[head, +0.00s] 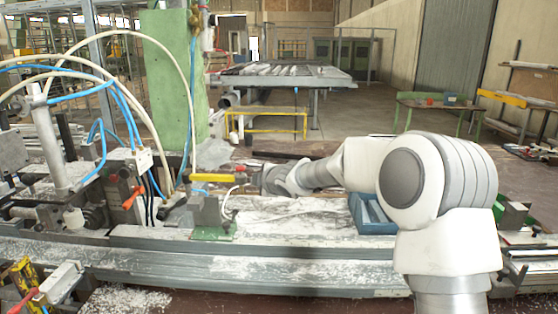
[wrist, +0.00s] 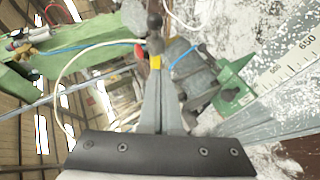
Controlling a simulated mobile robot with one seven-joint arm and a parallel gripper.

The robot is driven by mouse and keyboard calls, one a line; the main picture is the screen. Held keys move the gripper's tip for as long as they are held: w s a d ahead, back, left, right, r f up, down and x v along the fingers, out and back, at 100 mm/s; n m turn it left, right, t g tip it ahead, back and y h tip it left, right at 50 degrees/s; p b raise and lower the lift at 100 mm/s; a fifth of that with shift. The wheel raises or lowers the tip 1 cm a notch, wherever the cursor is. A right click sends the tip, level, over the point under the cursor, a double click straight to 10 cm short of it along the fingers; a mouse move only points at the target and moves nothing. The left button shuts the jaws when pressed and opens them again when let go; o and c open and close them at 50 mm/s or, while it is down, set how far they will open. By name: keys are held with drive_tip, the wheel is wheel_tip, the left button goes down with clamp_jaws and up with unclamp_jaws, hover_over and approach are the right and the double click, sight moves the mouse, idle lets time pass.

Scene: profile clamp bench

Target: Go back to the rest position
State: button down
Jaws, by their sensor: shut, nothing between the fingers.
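My gripper (wrist: 157,78) shows in the wrist view as a narrow grey pair of fingers, pressed together and empty. They rise from a dark bar at the bottom edge. In the head view my white arm reaches from the right toward the middle, and its end (head: 250,181) is over the bench, small and hard to make out. A clamp block with a green base (head: 213,233) is below and left of it. That green base also shows right of the fingers in the wrist view (wrist: 235,92). A dark round knob (wrist: 155,22) appears beyond the fingertips; its distance is unclear.
A yellow bar (head: 210,178) lies just left of my arm's end. Hoses and a clamp machine (head: 60,150) crowd the left. A blue bin (head: 370,222) stands beside my arm. A long grey profile rail (head: 250,270) runs along the front. A green column (head: 170,80) rises behind.

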drive_tip(key=s+d+r+m+g+h+p, duration=0.1)
drive_tip(key=s+d+r+m+h, duration=0.4)
drive_tip(key=s+d, duration=0.5)
drive_tip(key=s+d+r+m+g+h, duration=0.1)
drive_tip(key=s+d+r+m+h, duration=0.1)
drive_tip(key=s+d+r+m, duration=0.55)
drive_tip(key=s+d+f+m+g, duration=0.1)
drive_tip(key=s+d+f+m, duration=0.2)
drive_tip(key=s, duration=1.1)
drive_tip(key=s+d+f+m+g+p, duration=0.1)
drive_tip(key=s+d+f+m, duration=0.3)
drive_tip(key=s, duration=1)
drive_tip(key=shift+d+f+m+g, duration=0.2)
drive_tip(key=shift+f+m+g, duration=0.3)
drive_tip(key=shift+g, duration=0.3)
